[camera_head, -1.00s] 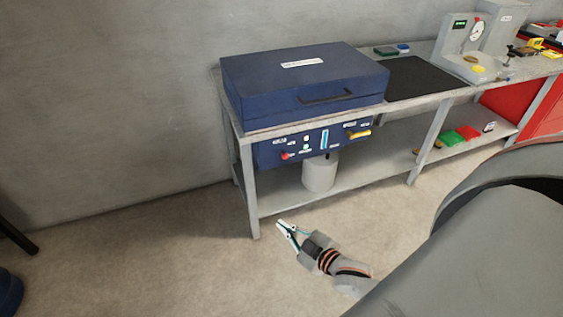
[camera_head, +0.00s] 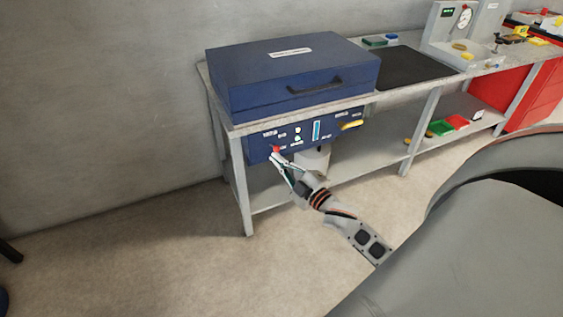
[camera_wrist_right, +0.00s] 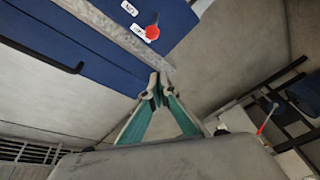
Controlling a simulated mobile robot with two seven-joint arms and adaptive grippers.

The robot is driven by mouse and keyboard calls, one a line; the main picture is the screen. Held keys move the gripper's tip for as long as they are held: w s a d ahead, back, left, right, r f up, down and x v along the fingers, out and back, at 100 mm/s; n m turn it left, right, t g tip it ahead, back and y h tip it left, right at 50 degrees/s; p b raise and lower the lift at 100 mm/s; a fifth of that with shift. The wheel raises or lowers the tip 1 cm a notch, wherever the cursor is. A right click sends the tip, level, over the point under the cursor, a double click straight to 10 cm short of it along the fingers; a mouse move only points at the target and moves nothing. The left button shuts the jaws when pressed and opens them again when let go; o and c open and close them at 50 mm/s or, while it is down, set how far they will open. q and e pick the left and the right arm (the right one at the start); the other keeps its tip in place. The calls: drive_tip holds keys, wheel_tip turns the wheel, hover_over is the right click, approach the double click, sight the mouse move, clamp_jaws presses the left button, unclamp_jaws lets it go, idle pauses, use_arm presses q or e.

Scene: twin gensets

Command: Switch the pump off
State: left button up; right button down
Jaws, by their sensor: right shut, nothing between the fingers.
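A blue control panel (camera_head: 343,122) hangs under the table's front edge, below a large blue case (camera_head: 290,78). At its left end is a red knob (camera_head: 276,149), which also shows in the right wrist view (camera_wrist_right: 152,32). The panel also carries small lamps, a light-blue vertical gauge (camera_head: 316,130) and a yellow handle (camera_head: 351,125). My right gripper (camera_head: 274,156) is shut and empty, its fingertips just by the red knob in the head view. In the right wrist view its closed tips (camera_wrist_right: 157,84) appear apart from the knob. My left gripper is not in view.
The floor (camera_head: 150,260) at left is clear.

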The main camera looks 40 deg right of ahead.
sight(275, 151)
use_arm(q)
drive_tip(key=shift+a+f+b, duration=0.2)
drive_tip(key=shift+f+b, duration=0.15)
drive_tip(key=shift+b, duration=0.25)
use_arm(e)
drive_tip(key=shift+w+d+f, duration=0.3)
drive_tip(key=shift+w+d, duration=0.15)
drive_tip(key=shift+w, duration=0.55)
drive_tip(key=shift+w+d+f, duration=0.3)
drive_tip(key=shift+w+d, duration=0.2)
drive_tip(key=shift+w, duration=0.5)
drive_tip(key=shift+w+d+f, duration=0.3)
drive_tip(key=shift+w+d, duration=0.15)
drive_tip(key=shift+w, duration=0.55)
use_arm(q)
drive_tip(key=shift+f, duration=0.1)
